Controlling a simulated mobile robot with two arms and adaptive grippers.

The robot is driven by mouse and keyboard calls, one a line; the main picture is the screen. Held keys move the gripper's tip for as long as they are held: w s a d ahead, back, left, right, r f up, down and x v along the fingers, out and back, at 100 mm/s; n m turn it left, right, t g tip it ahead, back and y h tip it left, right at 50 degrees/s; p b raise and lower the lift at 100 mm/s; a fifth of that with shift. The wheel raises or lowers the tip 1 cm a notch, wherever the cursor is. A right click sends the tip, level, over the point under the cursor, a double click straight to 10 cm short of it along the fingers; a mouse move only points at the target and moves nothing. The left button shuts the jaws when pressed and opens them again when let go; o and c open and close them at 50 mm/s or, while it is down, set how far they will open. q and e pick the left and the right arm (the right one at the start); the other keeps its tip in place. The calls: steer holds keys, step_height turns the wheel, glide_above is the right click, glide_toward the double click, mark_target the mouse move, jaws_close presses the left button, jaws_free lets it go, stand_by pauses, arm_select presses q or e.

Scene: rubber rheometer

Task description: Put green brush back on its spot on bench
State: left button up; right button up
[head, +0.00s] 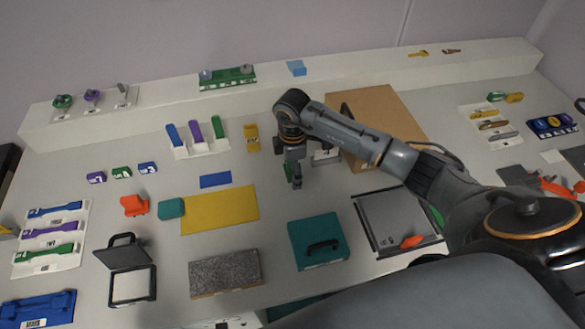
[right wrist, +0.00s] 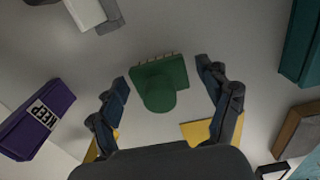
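The green brush (right wrist: 162,85) lies on the grey bench top in the right wrist view, with a block-shaped body, a round knob and a row of pale bristles along its upper edge. My right gripper (right wrist: 168,92) is open, with one finger on each side of the brush. The left finger looks close to it and a gap shows on the right. In the head view my right gripper (head: 293,174) points down over the middle of the bench and mostly hides the brush. My left gripper is not in view. I cannot make out a marked spot for the brush.
A teal case (head: 318,240) and framed grey plate (head: 395,215) are nearer.

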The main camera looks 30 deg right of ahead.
steer(key=shift+r, duration=0.25)
steer(key=shift+w+r, duration=0.1)
steer(key=shift+r, duration=0.15)
step_height(320, 180, up, 11)
steer(key=b, duration=0.2)
steer(key=shift+r+b, duration=0.2)
steer(key=shift+b, duration=0.2)
steer(key=shift+f, duration=0.15)
